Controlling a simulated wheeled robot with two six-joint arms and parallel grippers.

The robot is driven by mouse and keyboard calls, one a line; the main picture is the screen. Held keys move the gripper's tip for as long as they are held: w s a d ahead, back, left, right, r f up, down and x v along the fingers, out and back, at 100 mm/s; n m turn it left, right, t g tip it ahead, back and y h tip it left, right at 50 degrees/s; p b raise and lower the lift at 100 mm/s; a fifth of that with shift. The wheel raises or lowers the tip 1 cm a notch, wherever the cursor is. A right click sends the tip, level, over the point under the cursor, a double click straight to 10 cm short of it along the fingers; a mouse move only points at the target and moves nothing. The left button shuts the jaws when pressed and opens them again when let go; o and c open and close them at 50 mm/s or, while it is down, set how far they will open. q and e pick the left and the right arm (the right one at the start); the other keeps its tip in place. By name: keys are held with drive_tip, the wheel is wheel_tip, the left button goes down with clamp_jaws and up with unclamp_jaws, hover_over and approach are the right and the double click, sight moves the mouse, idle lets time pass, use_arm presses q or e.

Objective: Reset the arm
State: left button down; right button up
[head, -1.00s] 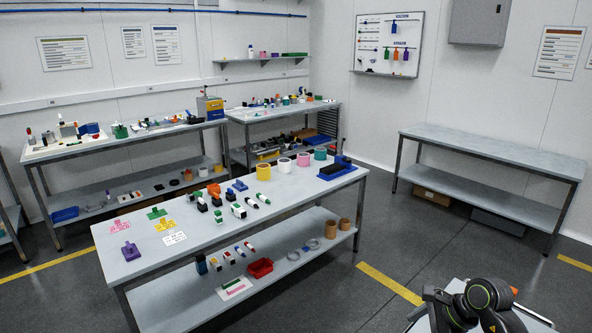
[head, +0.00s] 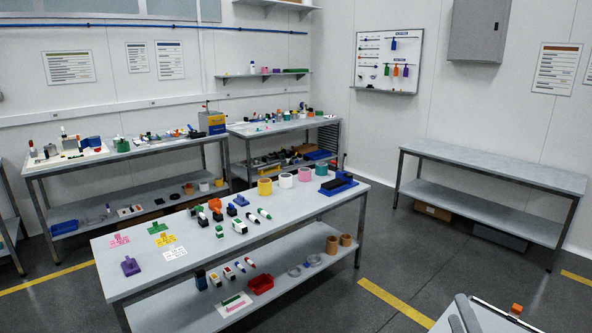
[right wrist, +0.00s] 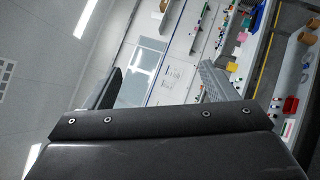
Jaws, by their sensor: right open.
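My right gripper (right wrist: 160,88) shows in the right wrist view. Its two dark fingers stand wide apart with nothing between them, so it is open and empty. It points over the room, with the wall and the benches tilted behind it, and touches nothing that I can see. In the head view I cannot make out the right arm clearly. My left gripper is in neither view.
A long table (head: 318,205) with tapes, stamps and markers stands ahead. An empty-topped bench (head: 490,165) stands at the right. More loaded benches line the back wall. Open floor lies between.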

drive_tip(key=s+d+f+m+g+h, duration=0.5)
drive_tip(key=s+d+f+m+h, duration=0.15)
drive_tip(key=m, duration=0.55)
drive_tip(key=s+a+f+m+g+y, duration=0.25)
drive_tip(key=s+f+m+g, duration=0.25)
drive_tip(key=s+f+g, duration=0.4)
drive_tip(key=s+a+f+m+g+y, duration=0.1)
drive_tip(key=s+a+f+m+g, duration=0.35)
drive_tip(key=s, duration=0.65)
wheel_tip(320, 180, down, 31)
drive_tip(key=s+d+g+b, duration=0.1)
drive_tip(key=d+b, duration=0.1)
drive_tip(key=b, duration=0.1)
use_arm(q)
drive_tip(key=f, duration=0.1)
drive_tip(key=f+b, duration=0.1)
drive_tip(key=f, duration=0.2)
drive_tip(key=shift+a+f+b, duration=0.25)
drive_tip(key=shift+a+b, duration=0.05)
use_arm(e)
drive_tip(key=s+f+g+y, duration=0.1)
drive_tip(key=s+f, duration=1.3)
drive_tip(key=f, duration=0.2)
drive_tip(key=shift+s+a, duration=0.25)
drive_tip(key=shift+a, duration=0.2)
drive_tip(key=shift+f+m, duration=0.1)
drive_tip(key=shift+m, duration=0.15)
